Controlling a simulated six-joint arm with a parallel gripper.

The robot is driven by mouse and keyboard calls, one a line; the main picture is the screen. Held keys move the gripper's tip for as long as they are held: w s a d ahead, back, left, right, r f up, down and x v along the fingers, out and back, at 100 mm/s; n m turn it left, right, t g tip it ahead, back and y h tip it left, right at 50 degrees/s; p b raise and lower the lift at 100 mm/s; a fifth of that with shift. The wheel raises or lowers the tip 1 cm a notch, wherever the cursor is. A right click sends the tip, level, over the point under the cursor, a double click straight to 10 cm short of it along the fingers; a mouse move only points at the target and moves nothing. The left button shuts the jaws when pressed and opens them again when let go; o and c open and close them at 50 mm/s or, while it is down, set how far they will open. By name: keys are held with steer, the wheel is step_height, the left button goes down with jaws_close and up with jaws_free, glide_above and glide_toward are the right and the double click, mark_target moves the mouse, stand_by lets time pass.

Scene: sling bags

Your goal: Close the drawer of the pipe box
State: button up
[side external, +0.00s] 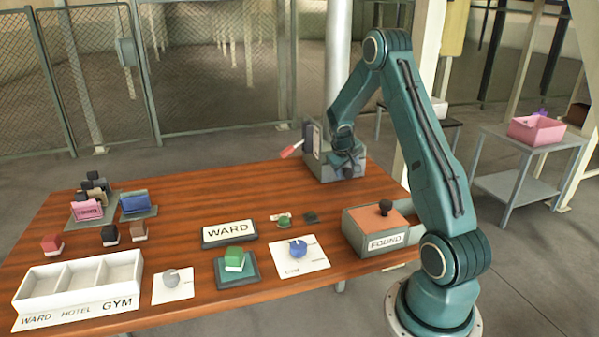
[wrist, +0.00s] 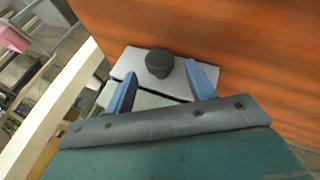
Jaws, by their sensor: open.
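A grey-green box (side external: 345,171) stands at the far right of the table. I take it for the pipe box. In the wrist view a pale grey top (wrist: 128,63) with a round dark knob (wrist: 159,63) shows, and a dark gap separates it from a pale part (wrist: 148,101) nearer me. I cannot tell whether that part is the drawer or how far it is out. My gripper (side external: 346,160) is low at the box. Its blue fingers (wrist: 162,88) are apart, one on each side of the pale part, with nothing seen gripped. Contact is unclear.
A FOUND box (side external: 386,241) with a dark knob stands at the near right. An upright dark panel (side external: 312,138) and a red-tipped piece (side external: 292,151) are left of my gripper. A WARD sign (side external: 229,231) and a white three-part tray (side external: 78,290) lie nearer the camera.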

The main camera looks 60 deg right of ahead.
steer(key=v, duration=1.1)
steer(key=shift+a, duration=0.1)
steer(key=a+r+n+t+y, duration=0.15)
steer(key=a+r, duration=0.35)
steer(key=a, duration=0.6)
steer(key=a+r+n+t+y, duration=0.1)
steer(key=a+r+t, duration=0.1)
steer(key=a+r, duration=0.6)
steer(key=s+a+n+y, duration=0.2)
steer(key=s+a, duration=0.5)
steer(key=a, duration=0.2)
steer(key=s+a+n+t+y, duration=0.1)
steer(key=s+a+n+y, duration=0.1)
steer(key=s+a, duration=0.5)
steer(key=a+f, duration=0.1)
steer(key=a, duration=0.2)
